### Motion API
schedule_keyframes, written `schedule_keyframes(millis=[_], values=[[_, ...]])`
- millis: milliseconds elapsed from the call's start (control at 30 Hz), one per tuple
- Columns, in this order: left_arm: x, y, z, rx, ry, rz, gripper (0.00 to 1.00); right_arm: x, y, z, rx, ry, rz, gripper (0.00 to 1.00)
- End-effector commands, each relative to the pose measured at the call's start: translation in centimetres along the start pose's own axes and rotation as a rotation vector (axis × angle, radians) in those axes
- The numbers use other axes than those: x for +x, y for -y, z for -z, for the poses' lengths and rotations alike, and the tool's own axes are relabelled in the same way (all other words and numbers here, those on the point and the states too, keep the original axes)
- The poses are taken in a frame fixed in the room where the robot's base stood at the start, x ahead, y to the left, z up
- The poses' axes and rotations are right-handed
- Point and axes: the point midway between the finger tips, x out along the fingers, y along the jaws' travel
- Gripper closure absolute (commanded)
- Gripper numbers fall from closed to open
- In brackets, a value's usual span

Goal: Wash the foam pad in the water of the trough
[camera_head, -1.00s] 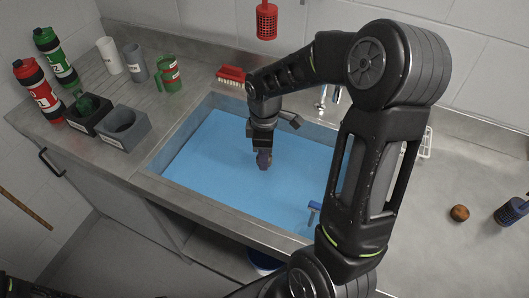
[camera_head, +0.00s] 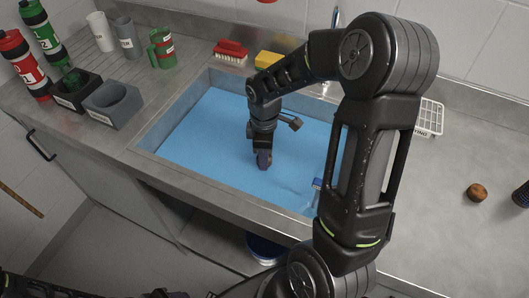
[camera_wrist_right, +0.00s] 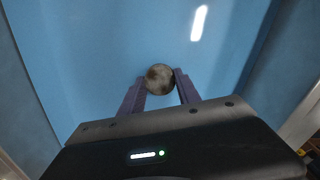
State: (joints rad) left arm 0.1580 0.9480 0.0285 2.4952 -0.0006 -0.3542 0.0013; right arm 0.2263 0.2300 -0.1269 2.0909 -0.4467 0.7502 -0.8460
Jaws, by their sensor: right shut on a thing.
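The trough (camera_head: 165,125) is a steel basin set in the counter, with blue water (camera_head: 215,135) in it. My right gripper (camera_head: 263,162) points down into the trough, its fingertips at or close to the water; exact contact is unclear. In the right wrist view my right gripper (camera_wrist_right: 160,85) is shut on a small round piece, mottled brown and grey, which appears to be the foam pad (camera_wrist_right: 160,77). In the head view the fingers hide it.
A red brush (camera_head: 230,50) and a yellow block (camera_head: 272,59) stand behind the trough. A brown round thing (camera_head: 477,193) lies on the right counter. A blue-handled thing (camera_head: 317,184) is at the trough's front right.

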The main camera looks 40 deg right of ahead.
Motion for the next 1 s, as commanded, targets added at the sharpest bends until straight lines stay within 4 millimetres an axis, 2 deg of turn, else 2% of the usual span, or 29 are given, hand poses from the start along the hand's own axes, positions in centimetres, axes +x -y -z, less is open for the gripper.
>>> schedule_keyframes(millis=[33,100,500,1000], values=[[0.8,0.3,0.0,0.0,-0.001,-0.001,0.45,1.0,0.0,0.0,0.0,0.001,0.001,0.98],[1.4,0.5,0.1,0.001,-0.002,-0.001,0.45,1.8,0.0,0.0,0.0,0.001,0.001,0.98],[4.0,1.5,0.1,0.001,-0.004,-0.001,0.45,5.5,0.0,0.0,0.0,0.0,0.001,0.98],[4.4,1.7,0.1,0.001,-0.005,-0.001,0.45,6.1,0.0,0.0,0.0,0.0,0.0,0.98]])
